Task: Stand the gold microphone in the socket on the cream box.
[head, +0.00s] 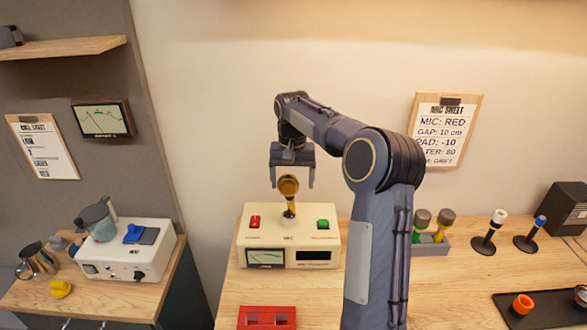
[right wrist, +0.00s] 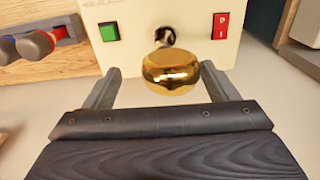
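The gold microphone (head: 289,186) stands upright at the top middle of the cream box (head: 310,238), its lower end at the dark socket (head: 289,213). How deep it sits in the socket I cannot tell. My right gripper (head: 291,182) is open just above and around the microphone's head, with a finger to each side. In the right wrist view the round gold head (right wrist: 171,70) shows between the spread fingertips (right wrist: 161,72), with visible gaps on both sides. Behind it is a dark, shiny round part (right wrist: 164,37) on the cream box (right wrist: 140,20). My left gripper is not in view.
The box carries a red switch (head: 255,222) and a green button (head: 323,224). A grey holder (head: 432,247) with microphones and two stands (head: 489,238) are at right. A white machine (head: 125,255) stands on the left counter.

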